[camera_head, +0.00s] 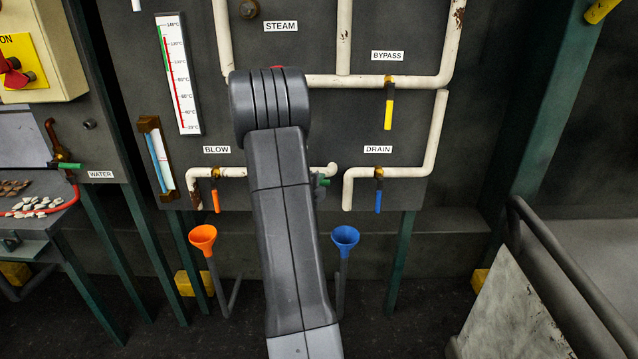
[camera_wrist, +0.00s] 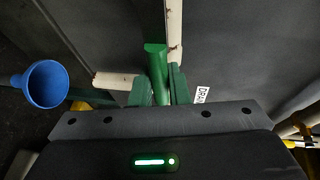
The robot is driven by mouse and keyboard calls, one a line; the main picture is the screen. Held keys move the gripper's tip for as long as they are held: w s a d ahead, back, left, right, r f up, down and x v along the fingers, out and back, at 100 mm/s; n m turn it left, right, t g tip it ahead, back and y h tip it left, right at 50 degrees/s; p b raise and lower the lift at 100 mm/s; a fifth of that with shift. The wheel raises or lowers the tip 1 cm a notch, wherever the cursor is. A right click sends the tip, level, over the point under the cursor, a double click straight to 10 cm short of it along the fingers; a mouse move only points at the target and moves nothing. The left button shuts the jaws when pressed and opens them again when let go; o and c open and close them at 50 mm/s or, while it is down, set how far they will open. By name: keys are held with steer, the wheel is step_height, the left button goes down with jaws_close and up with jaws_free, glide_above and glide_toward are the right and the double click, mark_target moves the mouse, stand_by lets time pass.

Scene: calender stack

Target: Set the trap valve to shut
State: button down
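A green valve handle (camera_wrist: 157,65) shows in the wrist view beside a rusty white pipe (camera_wrist: 174,25), running nearly parallel to it. My gripper (camera_wrist: 159,84) has its dark green fingers on both sides of this handle, with no clear gap. In the head view my arm hides most of this valve and any label over it. Only a bit of green (camera_head: 325,182) shows right of the arm, near a short pipe end (camera_head: 328,169), and the handle seems to point sideways to the right.
The blow valve's orange handle (camera_head: 216,200), drain valve's blue handle (camera_head: 378,200) and bypass valve's yellow handle (camera_head: 388,114) hang down. An orange funnel (camera_head: 203,238) and a blue funnel (camera_head: 345,238) stand below. A railed cart (camera_head: 515,310) is at lower right.

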steer(key=shift+f, duration=0.15)
steer(key=f+m+b, duration=0.1)
steer(key=b, duration=0.1)
steer(key=shift+f+y+b, duration=0.1)
steer(key=shift+y+b, duration=0.25)
steer(key=shift+y, duration=0.05)
steer(key=a+f+m+g+y+b, duration=0.1)
steer(key=a+f+m+y+b, duration=0.5)
steer(key=m+b, duration=0.5)
steer(key=shift+a+f+y+b, duration=0.15)
steer(key=shift+a+y+b, duration=0.9)
steer(key=shift+b, duration=1.05)
steer(key=c, duration=1.4)
jaws_free()
